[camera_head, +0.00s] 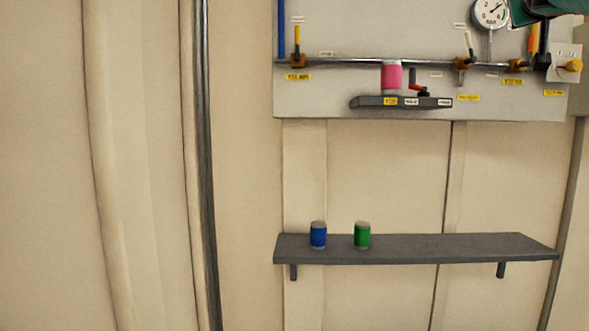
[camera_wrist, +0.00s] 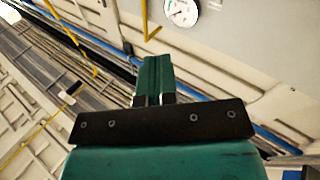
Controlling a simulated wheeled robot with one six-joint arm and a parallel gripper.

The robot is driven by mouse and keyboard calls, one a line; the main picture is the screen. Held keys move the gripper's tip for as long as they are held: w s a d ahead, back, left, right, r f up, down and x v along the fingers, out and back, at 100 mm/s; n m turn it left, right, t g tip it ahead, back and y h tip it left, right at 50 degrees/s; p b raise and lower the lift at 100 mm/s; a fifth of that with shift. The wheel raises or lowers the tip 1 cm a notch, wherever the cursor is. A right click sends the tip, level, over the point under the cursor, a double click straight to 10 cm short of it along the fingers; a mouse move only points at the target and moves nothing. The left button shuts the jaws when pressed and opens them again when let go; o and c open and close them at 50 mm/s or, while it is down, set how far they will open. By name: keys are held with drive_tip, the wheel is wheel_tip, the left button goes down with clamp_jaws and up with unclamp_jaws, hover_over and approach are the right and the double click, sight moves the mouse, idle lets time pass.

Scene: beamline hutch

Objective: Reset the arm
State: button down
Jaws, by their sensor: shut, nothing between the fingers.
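My gripper (camera_wrist: 154,78) shows in the wrist view with its two green fingers together, shut and empty. It points up at an angle toward the ceiling and the wall panel, and touches nothing that I can see. In the head view only a green part of my arm (camera_head: 545,9) shows at the top right corner, in front of the panel near the gauge. The fingertips are not clearly visible there.
A wall panel (camera_head: 350,30) carries a pipe with valves, a round gauge (camera_head: 490,13) and a small ledge (camera_head: 365,103) with a pink cylinder (camera_head: 391,76). Below, a grey shelf (camera_head: 450,246) holds a blue can (camera_head: 318,235) and a green can (camera_head: 362,235). Its right half is bare.

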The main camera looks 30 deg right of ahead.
drive_tip(key=w+a+f+n+t+y, duration=0.1)
drive_tip(key=w+a+f+n+y, duration=0.4)
drive_tip(key=w+a+f, duration=0.45)
drive_tip(key=w+a+f+n+t+y, duration=0.25)
drive_tip(key=w+a+f+y, duration=0.45)
drive_tip(key=a+f, duration=0.5)
drive_tip(key=s+a+f+n+g+y, duration=0.3)
drive_tip(key=a+f+y, duration=0.1)
drive_tip(key=a+f, duration=0.5)
drive_tip(key=s+a+f+n+g+y, duration=0.2)
drive_tip(key=s+a+f+g+y, duration=0.15)
drive_tip(key=a+f, duration=0.55)
drive_tip(key=s+a+f+n+g+y, duration=0.2)
drive_tip(key=s+a+f, duration=0.2)
drive_tip(key=s+a, duration=0.4)
drive_tip(key=shift+s+a+f+g, duration=0.25)
drive_tip(key=shift+a+g, duration=0.15)
drive_tip(key=shift+a, duration=0.2)
drive_tip(key=c, duration=1.4)
unclamp_jaws()
drive_tip(key=s+a+f+n+g, duration=0.2)
drive_tip(key=s+a+f+g, duration=0.1)
drive_tip(key=s, duration=0.6)
drive_tip(key=shift+s+a+f, duration=0.15)
drive_tip(key=shift+a+f, duration=0.2)
drive_tip(key=shift+f, duration=0.35)
drive_tip(key=o, duration=0.3)
drive_tip(key=shift+s+n, duration=0.1)
drive_tip(key=shift+n, duration=0.25)
